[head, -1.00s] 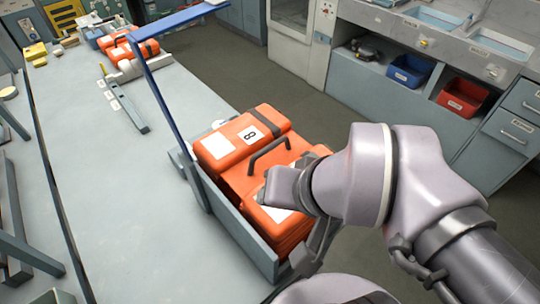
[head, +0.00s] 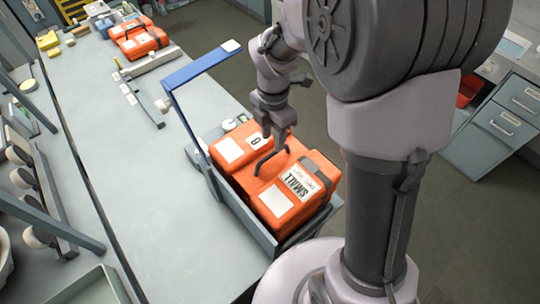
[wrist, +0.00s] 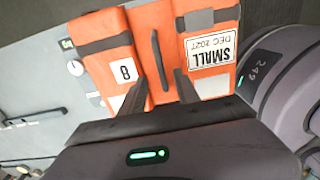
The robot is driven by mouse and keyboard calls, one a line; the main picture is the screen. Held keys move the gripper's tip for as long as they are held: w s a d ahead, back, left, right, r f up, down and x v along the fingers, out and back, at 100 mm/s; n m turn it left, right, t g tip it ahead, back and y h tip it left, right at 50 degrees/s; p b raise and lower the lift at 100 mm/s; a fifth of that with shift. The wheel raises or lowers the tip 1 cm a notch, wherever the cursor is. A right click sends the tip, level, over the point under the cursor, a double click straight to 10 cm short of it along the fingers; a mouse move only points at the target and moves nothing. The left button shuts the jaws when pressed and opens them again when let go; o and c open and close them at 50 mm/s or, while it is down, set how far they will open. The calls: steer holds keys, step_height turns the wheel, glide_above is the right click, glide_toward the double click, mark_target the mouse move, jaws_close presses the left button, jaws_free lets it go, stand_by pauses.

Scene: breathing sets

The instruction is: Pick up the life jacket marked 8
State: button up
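The orange life jacket (head: 270,205) marked 8 lies in a grey tray (head: 245,222) with a blue upright frame. Its dark carry handle (head: 268,158) runs across the middle, with the SMALL label on one side and the 8 on the other. In the wrist view the jacket (wrist: 105,65) shows its 8 label at left and its SMALL label at right. My gripper (wrist: 158,95) is open, its two dark fingers spread either side of the handle (wrist: 157,62) line. In the head view my gripper (head: 275,130) is over the jacket's far part; contact cannot be told.
The grey bench (head: 130,170) runs along the left. More orange packs (head: 140,42) lie at its far end, near a grey bar (head: 142,98). The blue frame (head: 200,65) rises beside the jacket. Drawers (head: 500,120) stand at right, with open floor between.

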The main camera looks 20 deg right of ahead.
mark_target(272, 153)
step_height(272, 153, down, 8)
steer(key=shift+r+b, duration=0.1)
steer(key=shift+b, duration=0.85)
steer(key=shift+r, duration=0.1)
jaws_close()
stand_by(0.5)
